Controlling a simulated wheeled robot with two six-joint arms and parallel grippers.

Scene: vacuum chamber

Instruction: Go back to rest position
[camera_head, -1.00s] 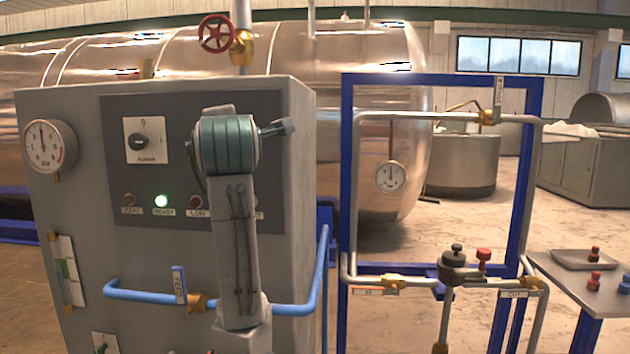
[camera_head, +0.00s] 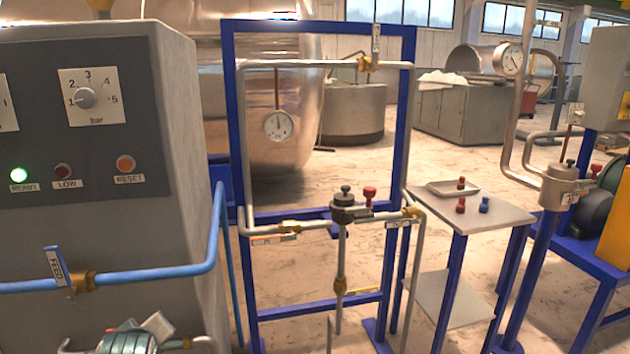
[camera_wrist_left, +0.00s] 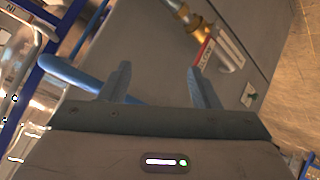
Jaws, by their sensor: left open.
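My left gripper (camera_wrist_left: 158,75) shows in the left wrist view, with its two fingers apart and nothing between them. Behind the fingers are the grey cabinet side (camera_wrist_left: 150,50), a blue pipe (camera_wrist_left: 75,75) and a brass fitting with a label at upper right. I cannot tell from this view how close they are. My right gripper is in neither view.
A blue pipe with a feed valve (camera_head: 70,270) juts out from the cabinet. A blue pipe frame (camera_head: 232,120) with a gauge stands right of it. A small table (camera_head: 500,213) holds a tray and red and blue knobs. Open floor shows behind the frame and table.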

